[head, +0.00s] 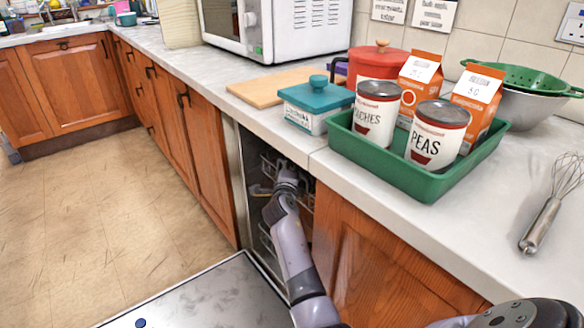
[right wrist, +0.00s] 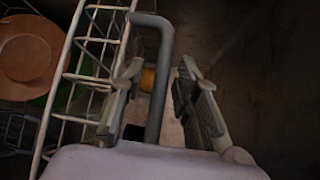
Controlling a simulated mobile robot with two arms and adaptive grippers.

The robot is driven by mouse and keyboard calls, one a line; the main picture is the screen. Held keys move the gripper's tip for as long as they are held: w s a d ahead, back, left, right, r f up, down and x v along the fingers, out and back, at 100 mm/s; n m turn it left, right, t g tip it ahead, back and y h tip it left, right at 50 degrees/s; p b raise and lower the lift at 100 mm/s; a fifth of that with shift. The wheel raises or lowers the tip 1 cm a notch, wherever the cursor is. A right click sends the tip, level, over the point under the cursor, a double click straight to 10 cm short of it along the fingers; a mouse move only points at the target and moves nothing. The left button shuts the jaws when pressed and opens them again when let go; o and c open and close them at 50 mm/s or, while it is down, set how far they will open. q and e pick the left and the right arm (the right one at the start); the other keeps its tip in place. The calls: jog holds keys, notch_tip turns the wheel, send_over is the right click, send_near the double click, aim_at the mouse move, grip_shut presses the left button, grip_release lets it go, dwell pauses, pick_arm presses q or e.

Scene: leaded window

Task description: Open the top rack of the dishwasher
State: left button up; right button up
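The dishwasher (head: 246,180) stands under the counter with its door (head: 215,298) folded down. White wire of the top rack (head: 268,166) shows inside it. My right gripper (head: 284,182) reaches into the opening at the top rack's height. In the right wrist view the top rack (right wrist: 92,60) runs along the left. The fingers are apart; contact with the bar is unclear. My left gripper is not in view.
The counter (head: 235,112) above holds a green tray (head: 440,187) with cans and cartons, a teal-lidded box (head: 310,104) and a whisk (head: 550,205). Wooden cabinets flank the dishwasher. The floor (head: 80,220) at left is clear. Inside the dishwasher is a brown round dish (right wrist: 28,48).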

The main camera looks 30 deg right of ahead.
grip_shut()
dwell(0.6)
